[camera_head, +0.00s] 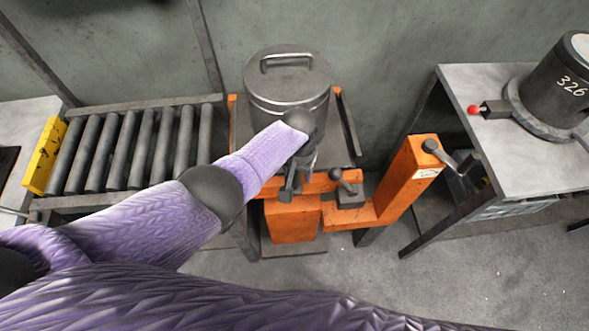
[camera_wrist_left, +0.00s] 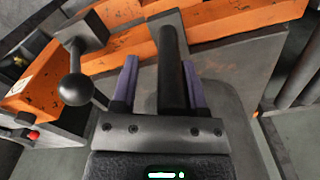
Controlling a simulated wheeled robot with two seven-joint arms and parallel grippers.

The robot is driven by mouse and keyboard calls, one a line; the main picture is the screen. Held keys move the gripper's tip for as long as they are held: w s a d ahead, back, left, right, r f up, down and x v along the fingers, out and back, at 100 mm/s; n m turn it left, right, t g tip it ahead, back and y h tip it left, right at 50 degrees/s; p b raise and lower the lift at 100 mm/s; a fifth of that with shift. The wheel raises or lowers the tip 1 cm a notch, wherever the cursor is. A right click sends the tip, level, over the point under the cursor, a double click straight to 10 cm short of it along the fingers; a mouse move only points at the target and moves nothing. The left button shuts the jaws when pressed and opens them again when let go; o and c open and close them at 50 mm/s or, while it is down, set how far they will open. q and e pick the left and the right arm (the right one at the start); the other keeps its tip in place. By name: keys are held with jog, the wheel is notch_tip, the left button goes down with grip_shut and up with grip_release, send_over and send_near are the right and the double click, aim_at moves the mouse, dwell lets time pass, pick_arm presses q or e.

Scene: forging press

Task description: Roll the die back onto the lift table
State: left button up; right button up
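A round grey metal drum with a handle on its lid (camera_head: 288,85), which may be the die, stands upright on the orange-framed lift table (camera_head: 345,150). My left gripper (camera_head: 290,185) is at the front edge of that table, partly hidden by my arm. In the left wrist view my left gripper (camera_wrist_left: 160,85) has its two purple fingers apart, either side of a black bar handle (camera_wrist_left: 172,75). A gap shows left of the bar; the right finger looks close to it, and contact is unclear. My right gripper is not in view.
A roller conveyor (camera_head: 130,150) with a yellow end block (camera_head: 44,155) adjoins the lift table on the left. A ball-ended lever (camera_head: 347,188) also shows in the left wrist view (camera_wrist_left: 75,88). An orange post (camera_head: 405,180) stands right. A bench (camera_head: 490,150) carries a dark cylinder marked 326 (camera_head: 555,90).

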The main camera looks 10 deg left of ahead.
pick_arm(q)
jog(key=shift+o, duration=0.4)
jog(key=shift+d, duration=0.1)
notch_tip(320, 180, up, 10)
jog(key=p, duration=0.5)
jog(key=shift+f+p, duration=0.15)
jog(key=shift+p, duration=0.25)
